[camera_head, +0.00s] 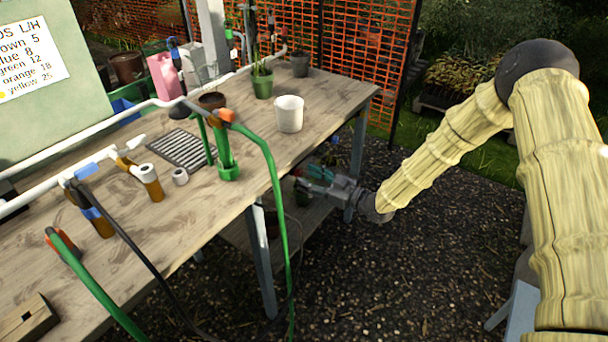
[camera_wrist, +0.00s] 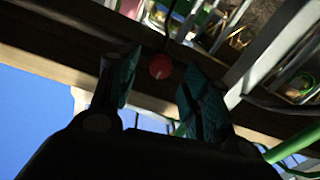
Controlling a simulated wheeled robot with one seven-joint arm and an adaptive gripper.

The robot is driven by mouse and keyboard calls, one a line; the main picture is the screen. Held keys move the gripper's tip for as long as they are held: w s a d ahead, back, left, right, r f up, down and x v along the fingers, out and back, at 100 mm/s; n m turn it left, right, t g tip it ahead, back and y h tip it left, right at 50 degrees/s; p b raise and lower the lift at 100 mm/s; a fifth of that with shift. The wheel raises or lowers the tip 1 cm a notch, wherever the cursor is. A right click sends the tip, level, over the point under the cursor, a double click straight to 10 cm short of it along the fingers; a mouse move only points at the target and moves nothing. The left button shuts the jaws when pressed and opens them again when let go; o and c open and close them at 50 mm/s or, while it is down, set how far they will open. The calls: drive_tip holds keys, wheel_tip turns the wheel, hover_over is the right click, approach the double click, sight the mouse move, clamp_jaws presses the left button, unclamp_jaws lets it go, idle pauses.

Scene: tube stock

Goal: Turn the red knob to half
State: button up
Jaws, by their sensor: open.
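A small round red knob (camera_wrist: 160,67) shows in the wrist view, in the gap between my two finger pads. My gripper (camera_wrist: 158,80) is open, with one teal ribbed pad on each side of the knob. I see a gap on both sides of it and no clear contact. In the head view my gripper (camera_head: 306,178) is low beside the right edge of the workbench, below the top. I cannot make out the knob clearly in that view. The knob's turn position is not readable.
The wooden workbench (camera_head: 330,92) holds a white pot (camera_head: 289,113), a green tap stand (camera_head: 228,160), a grey slotted tray (camera_head: 180,148) and white pipes. A green hose (camera_head: 277,195) hangs over the front edge near my gripper. The gravel (camera_head: 400,270) in front is clear.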

sight(298, 173)
drive_tip(key=shift+x, duration=1.15)
drive_tip(key=c, duration=1)
drive_tip(key=shift+c, duration=0.2)
